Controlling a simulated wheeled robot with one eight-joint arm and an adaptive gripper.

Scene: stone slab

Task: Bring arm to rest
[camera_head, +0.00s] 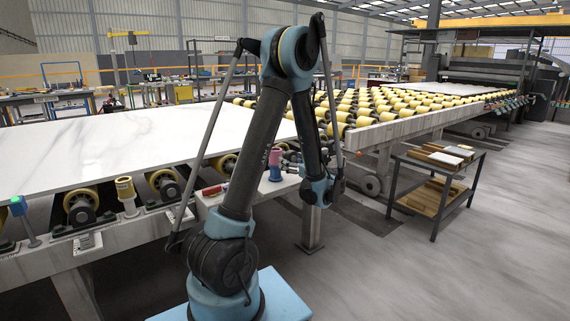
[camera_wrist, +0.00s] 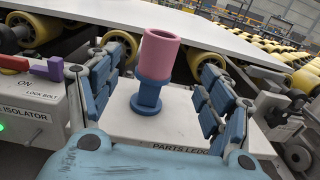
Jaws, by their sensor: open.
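My gripper (camera_wrist: 161,62) is open in the wrist view, with one blue-padded finger on each side of the picture. Between and beyond the fingers stands a pink cylinder with an open top (camera_wrist: 159,54), upright on a blue flanged stand (camera_wrist: 148,95). Neither finger visibly touches them. They rest on a pale ledge (camera_wrist: 185,118) marked "PARTS LEDG", the rest of the word hidden by a finger.
A white stone slab (camera_head: 90,150) lies on yellow rollers behind the ledge. The floor at front right is clear.

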